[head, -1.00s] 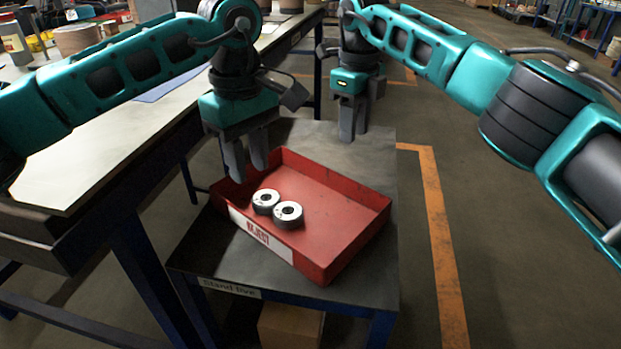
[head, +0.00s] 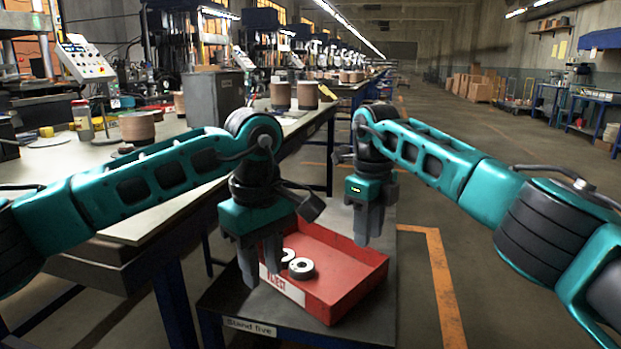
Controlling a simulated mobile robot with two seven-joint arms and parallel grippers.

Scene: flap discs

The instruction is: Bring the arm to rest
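Two grey ring-shaped flap discs lie side by side in a red tray (head: 345,290) with a white label on its front wall. The nearer disc (head: 301,268) shows clearly; the other disc (head: 288,254) is partly hidden behind my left gripper. My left gripper (head: 261,272) points down at the tray's left side, its fingers apart with nothing between them, and hides the tray's left corner. My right gripper (head: 369,238) points down in front of the tray's far right part. It holds nothing visible; its finger gap is unclear from this angle.
The tray sits on a dark stand (head: 235,300) labelled "Stand five". A long workbench (head: 130,215) with containers and brown cylinders runs along the left. A floor aisle with an orange line (head: 441,280) is open at right.

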